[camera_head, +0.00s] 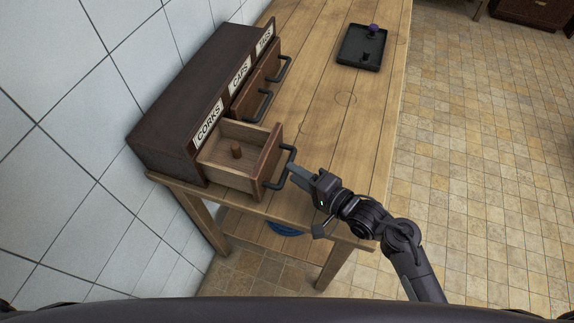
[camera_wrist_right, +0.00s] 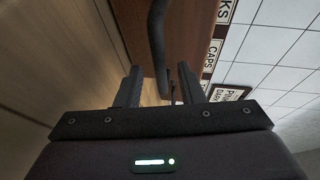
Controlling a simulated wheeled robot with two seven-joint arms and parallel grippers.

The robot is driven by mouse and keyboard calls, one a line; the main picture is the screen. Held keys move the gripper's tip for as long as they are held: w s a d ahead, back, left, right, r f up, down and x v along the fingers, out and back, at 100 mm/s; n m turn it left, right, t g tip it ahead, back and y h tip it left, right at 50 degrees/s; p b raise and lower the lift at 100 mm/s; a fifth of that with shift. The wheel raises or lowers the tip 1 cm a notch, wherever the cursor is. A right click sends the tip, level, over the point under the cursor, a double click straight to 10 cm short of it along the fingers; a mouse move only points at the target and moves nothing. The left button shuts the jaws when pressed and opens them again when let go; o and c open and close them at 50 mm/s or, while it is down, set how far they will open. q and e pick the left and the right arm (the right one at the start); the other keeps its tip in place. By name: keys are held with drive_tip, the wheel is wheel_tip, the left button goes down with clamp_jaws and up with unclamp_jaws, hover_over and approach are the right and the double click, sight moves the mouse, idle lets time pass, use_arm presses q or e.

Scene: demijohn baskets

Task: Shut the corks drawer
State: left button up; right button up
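The corks drawer (camera_head: 243,160) is pulled out of the dark cabinet (camera_head: 185,100), under the CORKS label (camera_head: 208,121). My right gripper (camera_head: 296,172) is at this handle, coming from the right. In the right wrist view, my gripper's fingers (camera_wrist_right: 160,88) are apart, and the handle (camera_wrist_right: 157,40) lies between them in the picture. I cannot tell whether they touch it. My left gripper is not in view.
The caps drawer (camera_head: 252,99) and tags drawer (camera_head: 272,70) also have bar handles and sit beside the corks drawer. The wooden table (camera_head: 345,125) is clear between the cabinet and a black tray (camera_head: 361,48) holding a small purple-topped object (camera_head: 373,30). A tiled wall stands behind.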

drive_tip(key=x, duration=0.3)
drive_tip(key=shift+w+a, duration=0.25)
drive_tip(key=shift+c, duration=0.3)
clamp_jaws()
